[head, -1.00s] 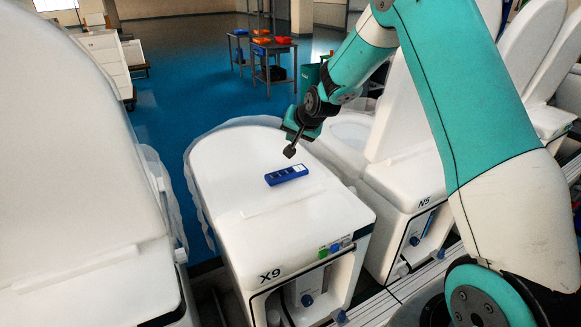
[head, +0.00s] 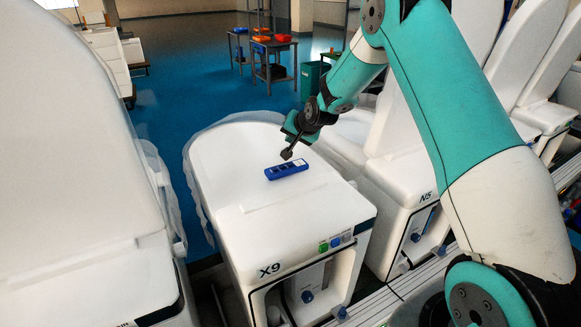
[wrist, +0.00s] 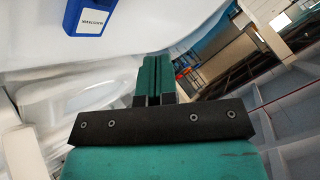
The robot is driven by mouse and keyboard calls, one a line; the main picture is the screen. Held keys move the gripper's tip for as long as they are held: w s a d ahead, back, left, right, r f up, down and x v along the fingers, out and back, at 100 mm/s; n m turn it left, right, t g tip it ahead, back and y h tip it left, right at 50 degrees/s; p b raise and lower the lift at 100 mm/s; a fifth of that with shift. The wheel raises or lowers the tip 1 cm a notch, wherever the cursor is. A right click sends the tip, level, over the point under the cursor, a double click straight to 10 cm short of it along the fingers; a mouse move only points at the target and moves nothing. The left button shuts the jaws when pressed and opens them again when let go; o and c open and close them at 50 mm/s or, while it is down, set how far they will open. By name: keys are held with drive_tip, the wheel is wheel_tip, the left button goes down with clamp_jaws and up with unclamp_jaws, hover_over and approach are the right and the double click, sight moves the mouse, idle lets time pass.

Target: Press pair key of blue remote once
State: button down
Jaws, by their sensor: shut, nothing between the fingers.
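The blue remote (head: 286,170) lies flat on the white closed lid of the toilet marked X9 (head: 240,200) in the head view. It has dark keys along its face and a pale label at its right end. My gripper (head: 287,154) is shut and empty, its tip just above the remote in the picture; the gap cannot be judged exactly. In the wrist view the shut fingers (wrist: 153,82) show in the middle, and the labelled end of the remote (wrist: 92,18) shows at the upper left. The pair key cannot be made out.
A neighbouring toilet marked N5 (head: 405,200) stands to the right and another large white unit (head: 80,170) to the left. Green, blue and grey buttons (head: 335,243) sit on the front of X9. Tables with orange and blue bins (head: 272,48) stand far behind.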

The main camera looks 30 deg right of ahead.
sight(292, 163)
drive_tip(key=shift+f+b, duration=1.5)
drive_tip(key=shift+f, duration=1.2)
drive_tip(key=shift+f, duration=0.15)
drive_tip(key=shift+f+b, duration=0.4)
drive_tip(key=shift+b, duration=0.15)
drive_tip(key=shift+f+b, duration=0.4)
idle(0.4)
drive_tip(key=shift+r+p, duration=0.45)
drive_tip(key=shift+r, duration=0.4)
drive_tip(key=shift+r, duration=0.1)
drive_tip(key=shift+r+p, duration=1.35)
drive_tip(key=shift+r, duration=1.05)
